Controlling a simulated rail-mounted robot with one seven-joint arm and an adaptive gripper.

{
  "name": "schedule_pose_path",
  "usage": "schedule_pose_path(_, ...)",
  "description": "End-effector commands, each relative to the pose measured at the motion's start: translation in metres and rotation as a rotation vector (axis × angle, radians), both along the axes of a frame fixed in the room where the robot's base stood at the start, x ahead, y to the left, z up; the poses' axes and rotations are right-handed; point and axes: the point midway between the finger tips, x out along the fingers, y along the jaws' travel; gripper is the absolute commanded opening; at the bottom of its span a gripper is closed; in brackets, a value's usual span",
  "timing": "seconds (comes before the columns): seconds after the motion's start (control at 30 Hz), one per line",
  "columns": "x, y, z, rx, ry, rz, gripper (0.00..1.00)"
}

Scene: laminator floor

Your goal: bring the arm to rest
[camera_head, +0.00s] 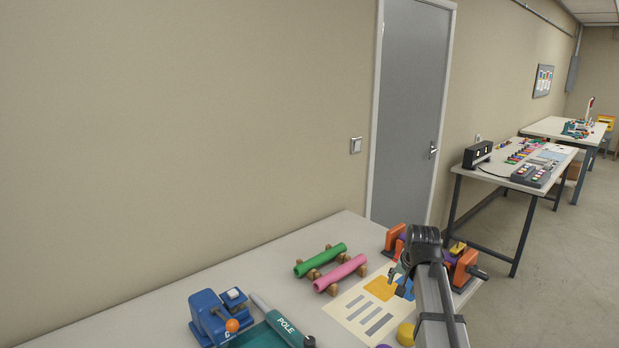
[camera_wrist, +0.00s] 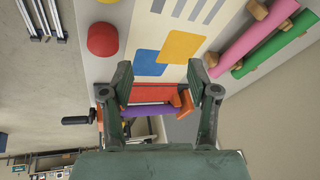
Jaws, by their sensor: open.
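My gripper (camera_wrist: 160,84) is open in the wrist view, its two dark green fingers spread with nothing held between them. Beyond the fingers is an orange device (camera_wrist: 152,94) with a purple roll (camera_wrist: 148,110) and a dark side handle (camera_wrist: 76,120). In the head view my arm reaches over the table's right end, and its dark wrist hides part of the orange device (camera_head: 464,268). A fingertip shows just left of the wrist, above the printed sheet. I cannot tell the height of the gripper over the device.
The table (camera_head: 240,262) carries a green roll (camera_head: 320,260) and a pink roll (camera_head: 340,273) on wooden cradles, a printed sheet (camera_head: 352,314), a yellow piece (camera_head: 405,334), a blue device (camera_head: 210,318) and a teal tube marked POLE (camera_head: 280,322). Another table (camera_head: 480,172) stands far right.

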Motion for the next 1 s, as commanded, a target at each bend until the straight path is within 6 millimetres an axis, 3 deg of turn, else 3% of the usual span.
schedule_pose_path(0.03, 0.001, -0.034, -0.003, 0.000, -0.035, -0.050, 0.60)
schedule_pose_path(0.2, 0.001, -0.116, -0.002, -0.009, -0.134, -0.167, 0.60)
schedule_pose_path(0.37, -0.010, -0.178, -0.014, -0.022, -0.192, -0.254, 0.60)
schedule_pose_path(0.47, -0.022, -0.207, -0.040, -0.028, -0.201, -0.294, 0.60)
schedule_pose_path(0.6, -0.033, -0.212, -0.081, -0.026, -0.170, -0.298, 0.60)
schedule_pose_path(0.77, -0.049, -0.200, -0.135, -0.019, -0.107, -0.278, 0.60)
schedule_pose_path(1.0, -0.089, -0.155, -0.232, 0.002, 0.035, -0.208, 0.60)
